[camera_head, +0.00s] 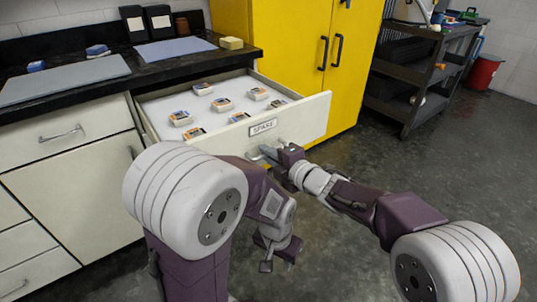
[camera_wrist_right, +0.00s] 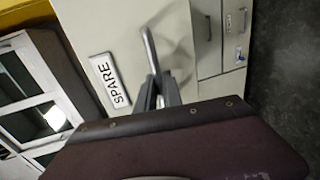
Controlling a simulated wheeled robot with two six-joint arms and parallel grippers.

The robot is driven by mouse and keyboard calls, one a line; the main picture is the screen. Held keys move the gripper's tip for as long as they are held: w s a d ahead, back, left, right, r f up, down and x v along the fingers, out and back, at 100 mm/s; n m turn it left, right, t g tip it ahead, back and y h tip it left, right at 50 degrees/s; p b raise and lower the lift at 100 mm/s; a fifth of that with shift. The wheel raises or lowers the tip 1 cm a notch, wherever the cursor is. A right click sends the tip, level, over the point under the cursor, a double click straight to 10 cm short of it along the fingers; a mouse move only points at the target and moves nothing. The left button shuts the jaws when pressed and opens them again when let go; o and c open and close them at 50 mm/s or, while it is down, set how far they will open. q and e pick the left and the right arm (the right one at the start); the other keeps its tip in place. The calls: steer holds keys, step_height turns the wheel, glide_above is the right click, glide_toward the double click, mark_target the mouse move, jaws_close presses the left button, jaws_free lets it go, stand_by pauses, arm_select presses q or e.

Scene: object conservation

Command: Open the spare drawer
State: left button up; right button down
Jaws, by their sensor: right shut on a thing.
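The spare drawer (camera_head: 312,122) stands pulled out from under the black counter, its label reading SPARE (camera_head: 263,127). Several small boxes with coloured labels lie inside it. My right gripper (camera_head: 266,153) is at the drawer's front, just below the label, shut on the drawer handle. In the right wrist view the metal handle (camera_wrist_right: 149,45) runs into the grey fingers (camera_wrist_right: 158,95), beside the SPARE label (camera_wrist_right: 110,80). My left gripper (camera_head: 272,262) hangs low in front of the cabinets, away from the drawer; its fingers are too small and dark to judge.
A closed drawer (camera_head: 65,138) and cabinet door are left of the open drawer. A yellow cabinet (camera_head: 290,40) stands close behind its right side. A dark cart (camera_head: 400,85) and a red bin (camera_head: 484,72) are farther right. Open floor lies at right.

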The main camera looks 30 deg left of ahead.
steer(key=shift+d, duration=0.15)
steer(key=c, duration=1.8)
jaws_free()
steer(key=shift+o, duration=0.2)
steer(key=p+v, duration=0.2)
steer(key=v, duration=0.7)
